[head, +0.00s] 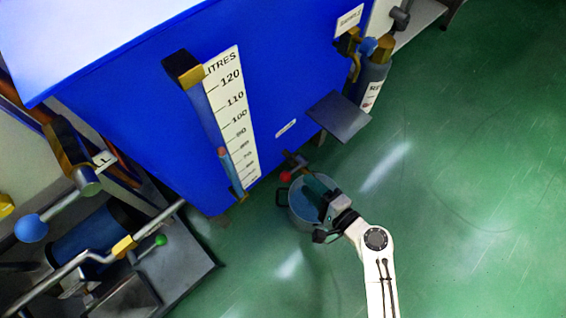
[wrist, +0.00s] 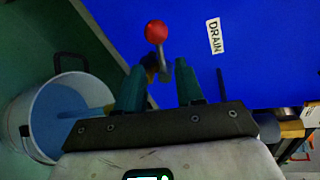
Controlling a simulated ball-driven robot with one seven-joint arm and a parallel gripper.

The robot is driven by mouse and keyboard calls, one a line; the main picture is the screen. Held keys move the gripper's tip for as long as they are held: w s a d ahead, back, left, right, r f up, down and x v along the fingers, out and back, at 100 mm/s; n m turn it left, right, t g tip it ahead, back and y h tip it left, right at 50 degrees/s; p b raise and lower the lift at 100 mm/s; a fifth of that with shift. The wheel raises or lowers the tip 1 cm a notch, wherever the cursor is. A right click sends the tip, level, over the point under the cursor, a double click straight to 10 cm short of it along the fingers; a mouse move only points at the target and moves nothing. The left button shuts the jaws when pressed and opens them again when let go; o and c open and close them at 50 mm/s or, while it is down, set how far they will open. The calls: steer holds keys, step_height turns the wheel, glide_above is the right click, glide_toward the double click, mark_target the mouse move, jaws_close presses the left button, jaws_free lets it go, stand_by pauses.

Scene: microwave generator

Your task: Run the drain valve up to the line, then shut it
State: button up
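The drain valve's red knob (head: 286,176) is low on the blue tank's front; the knob (wrist: 156,31) and its grey lever show beside the DRAIN label (wrist: 214,37) in the wrist view. My gripper (wrist: 160,78) is open, its teal fingers apart with the lever's lower part appearing between or just beyond their tips. I cannot tell whether they touch it. The pail (head: 298,212) stands on the floor below the valve, partly hidden by my gripper. In the wrist view the pail (wrist: 32,115) holds blue liquid, with a pale blue streak entering it. No fill line is clear inside.
A LITRES gauge (head: 232,115) with a sight tube is on the blue tank (head: 290,75). A dark flat plate (head: 339,115) juts out right of the valve. Blue and green-knobbed levers (head: 30,228) stand at left. The green floor (head: 470,200) at right is clear.

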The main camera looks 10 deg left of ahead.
mark_target(294, 171)
steer(key=b+x, duration=0.2)
steer(key=x, duration=0.7)
steer(key=shift+w+a, duration=0.1)
steer(key=shift+c, duration=0.5)
jaws_close()
